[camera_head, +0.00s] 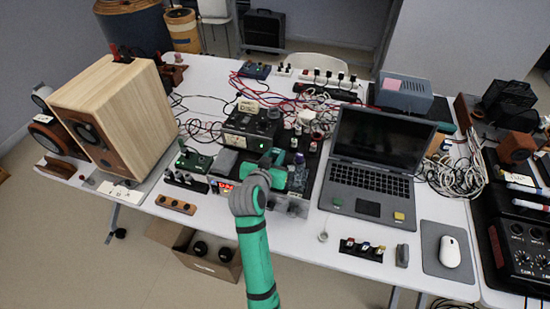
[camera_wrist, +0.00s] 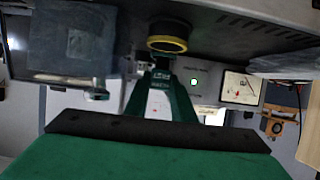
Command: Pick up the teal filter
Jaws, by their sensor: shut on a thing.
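My gripper (camera_head: 272,160) is at the far end of my teal arm, low over the crowded equipment left of the laptop. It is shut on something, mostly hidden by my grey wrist. A teal piece (camera_head: 278,178) shows just right of the wrist and looks like the teal filter, though its colour matches my arm. In the wrist view my green gripper (camera_wrist: 162,75) points at a dark round part with a yellow ring. I cannot tell whether the held thing touches the surface below.
A black device (camera_head: 252,128) stands behind my gripper. The laptop (camera_head: 372,180) is to the right and a wooden speaker (camera_head: 125,110) to the left. Loose cables (camera_head: 455,170) lie right of the laptop. The white table (camera_head: 295,235) has bare room near its front edge.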

